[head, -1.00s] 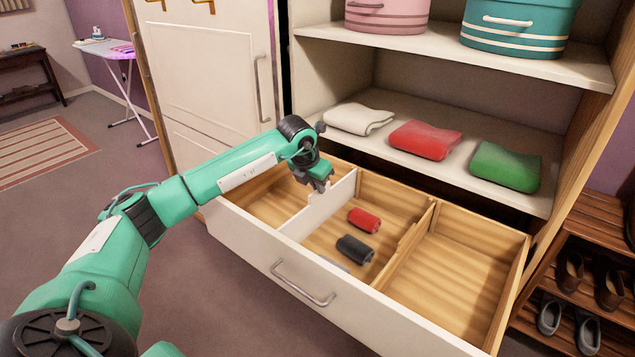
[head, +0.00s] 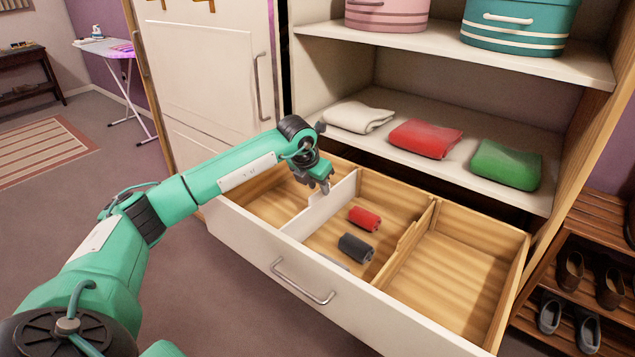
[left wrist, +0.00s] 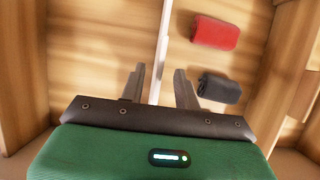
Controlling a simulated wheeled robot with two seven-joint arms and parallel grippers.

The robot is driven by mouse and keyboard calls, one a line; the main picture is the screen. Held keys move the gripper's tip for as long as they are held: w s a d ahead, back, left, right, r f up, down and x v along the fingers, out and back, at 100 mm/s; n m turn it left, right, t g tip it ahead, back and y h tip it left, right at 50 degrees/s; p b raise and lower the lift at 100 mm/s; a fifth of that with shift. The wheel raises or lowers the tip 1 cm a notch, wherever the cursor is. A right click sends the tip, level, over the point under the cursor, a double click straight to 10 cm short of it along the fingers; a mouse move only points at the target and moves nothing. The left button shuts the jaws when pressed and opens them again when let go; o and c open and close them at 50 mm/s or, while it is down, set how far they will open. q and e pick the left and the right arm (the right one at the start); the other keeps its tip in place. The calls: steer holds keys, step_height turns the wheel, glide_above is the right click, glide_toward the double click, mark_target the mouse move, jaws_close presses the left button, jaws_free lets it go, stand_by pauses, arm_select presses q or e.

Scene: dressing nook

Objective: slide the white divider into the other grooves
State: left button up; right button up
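The white divider (head: 322,208) stands upright across the open drawer, between its left and middle compartments. In the left wrist view the divider (left wrist: 160,50) shows edge-on as a thin pale strip. My left gripper (head: 325,187) is over the divider's top edge, nearer its back end. In the left wrist view my left gripper (left wrist: 160,88) is open, one finger on each side of the divider, with gaps visible between fingers and divider. The grooves cannot be made out clearly. My right gripper is not in view.
The middle compartment holds a red roll (head: 364,219) and a dark grey roll (head: 355,248); another grey item (head: 333,262) is partly hidden by the drawer front. A wooden partition (head: 405,240) bounds it on the right. The right compartment (head: 450,275) is empty. A shelf with folded cloths overhangs behind.

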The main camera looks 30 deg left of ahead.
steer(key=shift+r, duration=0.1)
arm_select(q)
steer(key=v, duration=1.4)
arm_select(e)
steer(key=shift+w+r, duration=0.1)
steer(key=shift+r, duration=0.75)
arm_select(q)
steer(key=shift+w, duration=0.1)
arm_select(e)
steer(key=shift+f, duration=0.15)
